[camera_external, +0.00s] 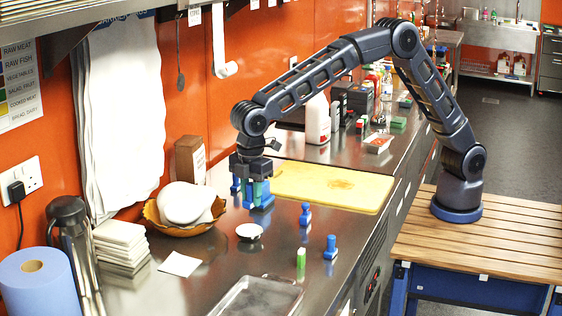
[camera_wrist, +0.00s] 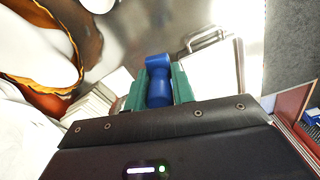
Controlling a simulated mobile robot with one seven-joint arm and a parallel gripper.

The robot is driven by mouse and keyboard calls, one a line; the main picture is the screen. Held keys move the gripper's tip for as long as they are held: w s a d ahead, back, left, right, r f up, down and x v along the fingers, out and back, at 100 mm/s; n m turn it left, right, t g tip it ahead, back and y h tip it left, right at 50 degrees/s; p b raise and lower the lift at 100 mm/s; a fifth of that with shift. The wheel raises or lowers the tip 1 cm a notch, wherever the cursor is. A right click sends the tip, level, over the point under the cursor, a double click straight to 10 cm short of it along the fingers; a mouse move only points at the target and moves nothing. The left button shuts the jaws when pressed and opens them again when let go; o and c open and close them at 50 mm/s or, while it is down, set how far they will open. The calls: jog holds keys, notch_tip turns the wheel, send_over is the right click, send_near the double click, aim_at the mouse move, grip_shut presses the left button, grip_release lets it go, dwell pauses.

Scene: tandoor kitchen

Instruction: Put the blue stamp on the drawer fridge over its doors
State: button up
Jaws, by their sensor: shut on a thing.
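My gripper (camera_external: 256,192) hangs low over the steel counter, pointing down. In the wrist view its green fingers (camera_wrist: 158,92) are shut on a blue stamp (camera_wrist: 158,70), gripped between them. The held blue stamp (camera_external: 265,202) also shows at the fingertips in the external view; I cannot tell whether its base touches the counter. Two similar blue pieces stand upright to the right, one nearer the middle (camera_external: 305,214) and one near the front edge (camera_external: 330,247). The steel unit that I take for the drawer fridge (camera_external: 376,262) shows its top and part of its dark front.
A yellow cutting board (camera_external: 365,191) lies behind my gripper. A small white dish (camera_external: 249,232), a green-and-white piece (camera_external: 301,260) and a metal tray (camera_external: 285,286) are nearer the camera. A brown bowl (camera_external: 158,228) stands left.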

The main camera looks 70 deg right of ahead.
jog(key=shift+r, duration=0.35)
jog(key=w+d+m, duration=0.3)
jog(key=w+d, duration=0.4)
jog(key=d, duration=0.9)
jog(key=w+d+m, duration=0.2)
jog(key=w+d, duration=0.5)
jog(key=d, duration=0.8)
jog(key=w+d+m, duration=0.3)
jog(key=w+d, duration=0.4)
jog(key=d, duration=0.9)
jog(key=m, duration=0.7)
send_over(329, 154)
jog(key=f, duration=1.9)
jog(key=shift+s+a+f, duration=0.15)
jog(key=shift+a+f, duration=0.1)
jog(key=shift+f, duration=0.15)
jog(key=shift+f, duration=0.1)
